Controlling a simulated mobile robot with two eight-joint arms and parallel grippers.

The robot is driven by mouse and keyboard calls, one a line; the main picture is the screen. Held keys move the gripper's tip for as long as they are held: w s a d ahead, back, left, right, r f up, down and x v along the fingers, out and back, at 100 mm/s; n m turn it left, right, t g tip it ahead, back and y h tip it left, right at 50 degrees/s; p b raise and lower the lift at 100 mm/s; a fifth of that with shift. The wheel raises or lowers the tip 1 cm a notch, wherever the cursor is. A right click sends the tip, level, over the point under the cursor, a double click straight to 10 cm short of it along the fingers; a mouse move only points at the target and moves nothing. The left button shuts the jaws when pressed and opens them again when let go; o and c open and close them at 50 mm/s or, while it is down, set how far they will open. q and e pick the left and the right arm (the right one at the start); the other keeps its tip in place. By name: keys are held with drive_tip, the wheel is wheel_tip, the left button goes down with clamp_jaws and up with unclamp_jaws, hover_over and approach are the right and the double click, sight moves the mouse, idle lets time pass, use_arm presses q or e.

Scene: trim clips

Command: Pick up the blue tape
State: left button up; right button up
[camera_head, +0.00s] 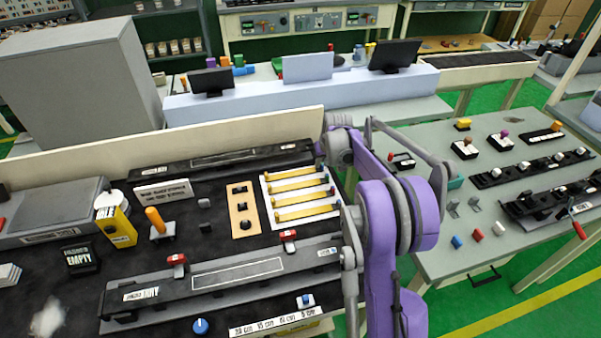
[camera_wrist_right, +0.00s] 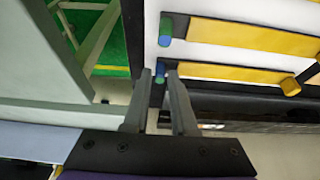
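In the right wrist view, the upper strip (camera_wrist_right: 240,36) ends in a green and blue cylinder (camera_wrist_right: 165,30). The lower strip (camera_wrist_right: 225,72) ends in a similar small blue piece (camera_wrist_right: 159,78), which I take as the blue tape. My right gripper (camera_wrist_right: 160,74) has its two fingers apart, with this blue piece showing between the tips. I cannot tell whether they touch it. In the head view my right gripper's fingertips are hard to make out. My left gripper is out of view.
A grey rail with red clips (camera_head: 235,272) runs in front. A black rail (camera_head: 240,160) and a cream wall (camera_head: 220,135) stand behind. A green-grey table (camera_head: 440,240) stands to the right.

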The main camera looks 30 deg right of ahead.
clamp_jaws()
